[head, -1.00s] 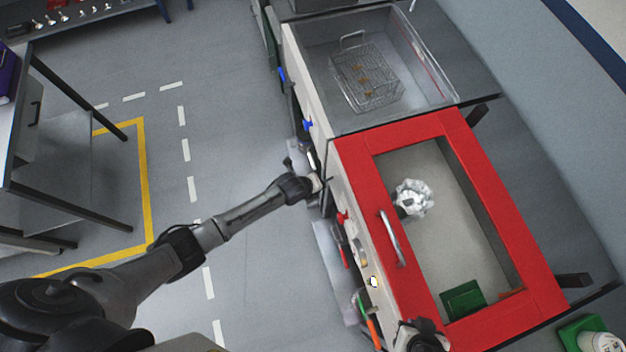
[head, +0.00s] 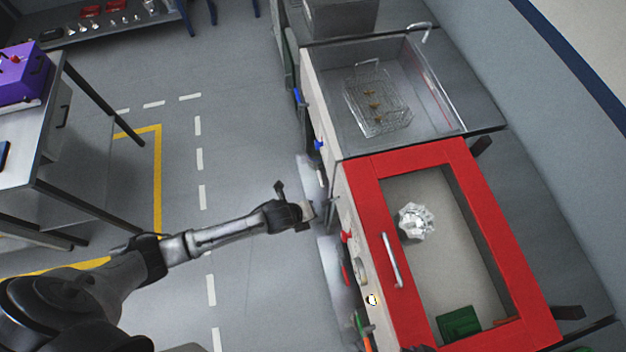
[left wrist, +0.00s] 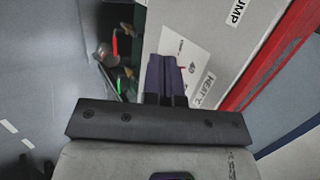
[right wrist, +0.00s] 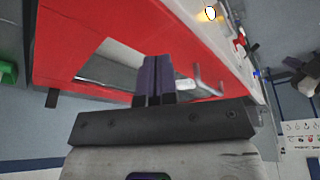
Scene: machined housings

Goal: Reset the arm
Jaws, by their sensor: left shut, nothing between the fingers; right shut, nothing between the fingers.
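My left arm comes in from the left in the head view, and its gripper (head: 306,212) hangs beside the white front of the red-framed cabinet, a little apart from it. In the left wrist view the left gripper's dark fingers (left wrist: 166,80) are together and empty, in front of a light panel with labels.
The red-framed windowed lid (head: 365,190) has a metal handle (head: 392,262); a shiny faceted metal part (head: 415,222) and a green block (head: 460,324) lie inside. A sink with a wire basket (head: 378,100) adjoins it. A purple box (head: 22,75) sits on the left table. Floor between is clear.

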